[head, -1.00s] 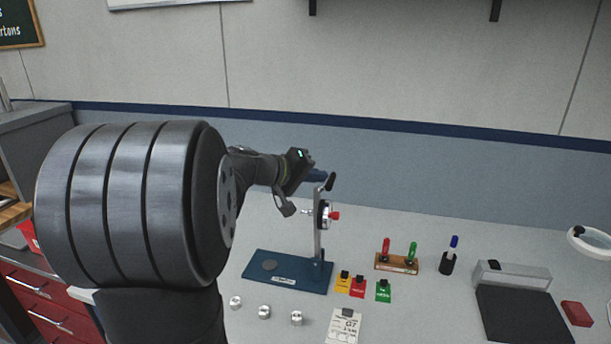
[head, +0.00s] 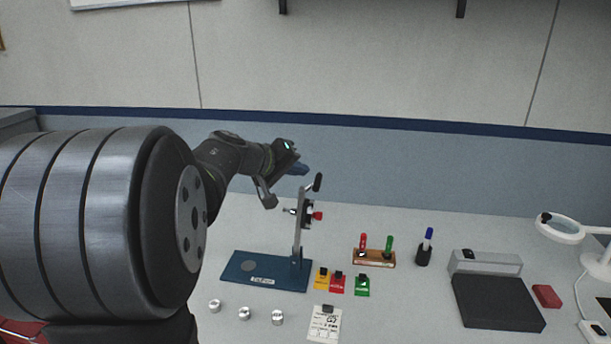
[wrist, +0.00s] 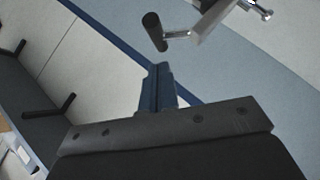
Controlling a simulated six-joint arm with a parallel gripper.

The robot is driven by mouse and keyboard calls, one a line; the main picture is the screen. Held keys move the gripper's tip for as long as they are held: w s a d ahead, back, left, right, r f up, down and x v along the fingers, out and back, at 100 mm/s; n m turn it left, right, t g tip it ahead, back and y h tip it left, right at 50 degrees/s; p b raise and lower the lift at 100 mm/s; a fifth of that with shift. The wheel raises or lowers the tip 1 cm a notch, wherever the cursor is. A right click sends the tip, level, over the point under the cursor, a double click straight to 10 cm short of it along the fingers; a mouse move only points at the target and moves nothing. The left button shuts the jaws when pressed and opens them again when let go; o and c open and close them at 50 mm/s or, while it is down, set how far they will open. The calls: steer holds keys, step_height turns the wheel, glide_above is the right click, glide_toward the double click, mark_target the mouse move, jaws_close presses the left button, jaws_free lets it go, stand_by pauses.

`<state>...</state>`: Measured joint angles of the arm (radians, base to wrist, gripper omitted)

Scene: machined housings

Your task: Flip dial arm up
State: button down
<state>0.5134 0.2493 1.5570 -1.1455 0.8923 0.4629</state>
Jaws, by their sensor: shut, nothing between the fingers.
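A dial gauge stand with a blue base (head: 232,267) stands upright on the bench in the head view. Its grey post (head: 298,238) carries a round dial (head: 307,215) with a red knob, seen edge-on. A short arm with a black handle (head: 318,182) juts from the top of the post, the handle pointing up. The handle also shows in the wrist view (wrist: 154,31), at the top. My gripper (head: 304,169) is shut and empty, with its blue fingers up and left of the handle, seemingly apart from it. The fingers show in the wrist view (wrist: 160,70), below the handle. The dial face is hidden.
Yellow, red and green tags (head: 338,283) lie right of the base. A wooden block (head: 372,258) holds red and green pins. A dark flat plate (head: 497,302) is at right.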

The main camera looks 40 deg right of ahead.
steer(key=w+v, duration=0.1)
steer(key=v, duration=1)
steer(key=shift+r, duration=0.15)
steer(key=shift+w, duration=0.1)
steer(key=x, duration=0.4)
steer(key=s+x, duration=0.1)
steer(key=x, duration=0.3)
steer(key=s+x, duration=0.1)
steer(key=x, duration=0.3)
steer(key=shift+f, duration=0.35)
steer(key=shift+s+d+f, duration=0.25)
steer(key=shift+s+f, duration=0.1)
